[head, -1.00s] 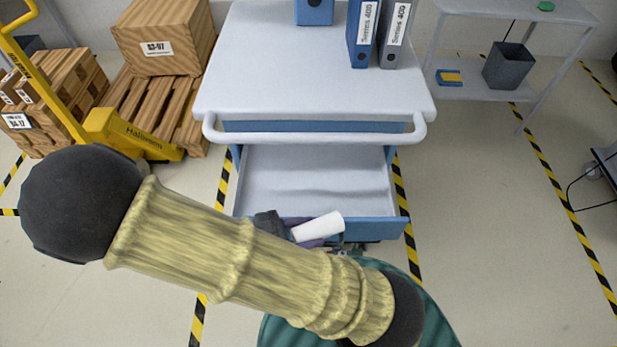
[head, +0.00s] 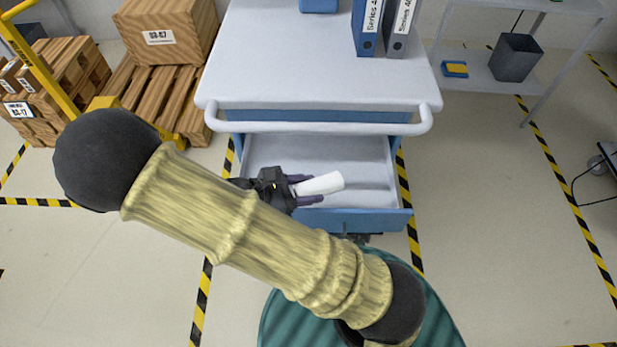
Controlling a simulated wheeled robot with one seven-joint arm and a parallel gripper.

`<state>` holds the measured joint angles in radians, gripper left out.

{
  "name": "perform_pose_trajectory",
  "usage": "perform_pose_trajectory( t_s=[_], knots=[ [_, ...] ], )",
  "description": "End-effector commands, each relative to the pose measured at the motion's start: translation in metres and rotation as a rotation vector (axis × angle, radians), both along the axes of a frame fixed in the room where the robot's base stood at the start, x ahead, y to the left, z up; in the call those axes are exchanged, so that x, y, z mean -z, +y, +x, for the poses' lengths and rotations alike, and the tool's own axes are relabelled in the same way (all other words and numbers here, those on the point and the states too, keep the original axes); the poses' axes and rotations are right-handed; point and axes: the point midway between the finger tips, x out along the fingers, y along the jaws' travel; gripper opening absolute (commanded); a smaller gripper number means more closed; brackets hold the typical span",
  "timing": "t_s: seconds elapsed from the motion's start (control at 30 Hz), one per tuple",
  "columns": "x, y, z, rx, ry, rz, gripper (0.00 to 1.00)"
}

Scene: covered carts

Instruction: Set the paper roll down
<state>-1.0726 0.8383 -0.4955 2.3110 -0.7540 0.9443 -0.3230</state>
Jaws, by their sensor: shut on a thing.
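The white paper roll (head: 322,184) is held in my gripper (head: 308,189), over the open drawer (head: 361,170) of the blue-grey cart. My gripper has dark purple fingers shut on the left end of the roll. The roll lies nearly level and points right. It appears above the drawer near its front; I cannot tell how high it is over the drawer floor. The visible part of the drawer floor is bare. My arm hides the drawer's front left corner.
Two binders (head: 381,27) and a blue box (head: 319,4) stand on the cart top (head: 290,60). The cart's handle bar (head: 318,128) runs above the drawer's back. Crates and pallets (head: 168,95) are at left, a shelf with a grey bin (head: 515,58) at right.

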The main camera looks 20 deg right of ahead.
Motion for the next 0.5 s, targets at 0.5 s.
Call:
perform_pose_trajectory(
  t_s=[0.5],
  knots=[
    [0.007, -0.033, 0.099, 0.0, 0.003, -0.004, 0.11]
  ],
)
